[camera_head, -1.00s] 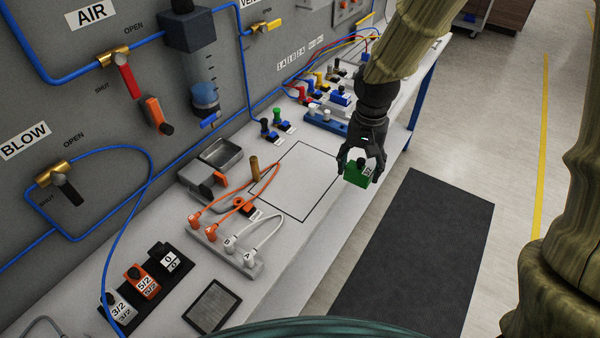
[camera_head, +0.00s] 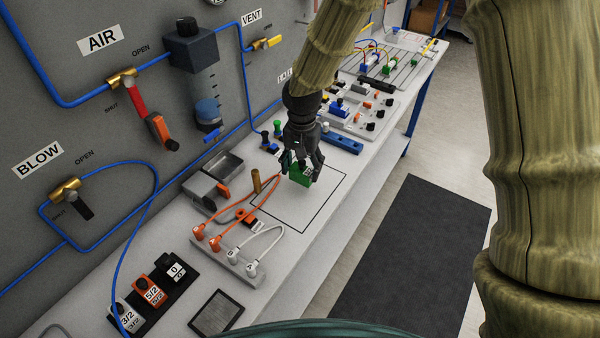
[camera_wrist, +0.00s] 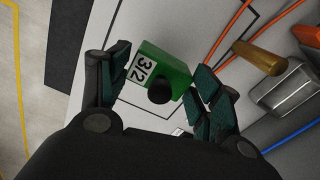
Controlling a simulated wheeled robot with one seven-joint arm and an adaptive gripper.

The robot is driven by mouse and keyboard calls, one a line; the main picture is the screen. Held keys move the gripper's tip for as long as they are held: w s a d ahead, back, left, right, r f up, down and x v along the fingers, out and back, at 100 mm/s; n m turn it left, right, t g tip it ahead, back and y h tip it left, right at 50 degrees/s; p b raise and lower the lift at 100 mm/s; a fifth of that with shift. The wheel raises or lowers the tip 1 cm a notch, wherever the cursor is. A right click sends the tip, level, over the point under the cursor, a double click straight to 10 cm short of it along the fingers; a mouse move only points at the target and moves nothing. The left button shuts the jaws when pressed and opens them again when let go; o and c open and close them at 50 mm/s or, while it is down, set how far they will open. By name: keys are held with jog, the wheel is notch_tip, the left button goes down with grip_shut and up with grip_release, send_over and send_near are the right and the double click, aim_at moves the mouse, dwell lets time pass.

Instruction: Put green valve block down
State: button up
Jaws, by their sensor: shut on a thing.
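The green valve block (camera_head: 299,176) is between the fingers of my gripper (camera_head: 301,166), over the upper part of the black-outlined rectangle (camera_head: 290,218) on the white bench. In the wrist view, the green block (camera_wrist: 168,66) shows a white "3/2" label and a black round knob. The fingers of my gripper (camera_wrist: 163,85) are on both sides of it, shut on it. Whether the block's underside touches the bench is hard to tell.
A metal tray (camera_head: 222,167) and a brass cylinder (camera_head: 256,181) stand left of the outline. A white strip with orange and white plugs (camera_head: 228,255) lies in front. Labelled blocks (camera_head: 152,291) sit at lower left. A blue rail (camera_head: 342,143) lies behind the gripper. The outline's near part is clear.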

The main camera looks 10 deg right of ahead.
aim_at(300, 175)
jog(key=shift+w+a+f+p, duration=0.15)
jog(key=shift+f+p, duration=0.15)
jog(key=shift+f, duration=0.35)
jog(key=shift+a+f+p, duration=0.1)
jog(key=shift+f+p, duration=0.2)
jog(key=shift+f, duration=0.85)
jog(key=shift+f, duration=0.15)
jog(key=o, duration=1.1)
jog(key=shift+o, duration=0.2)
jog(key=shift+r+b, duration=1.2)
jog(key=shift+r, duration=5)
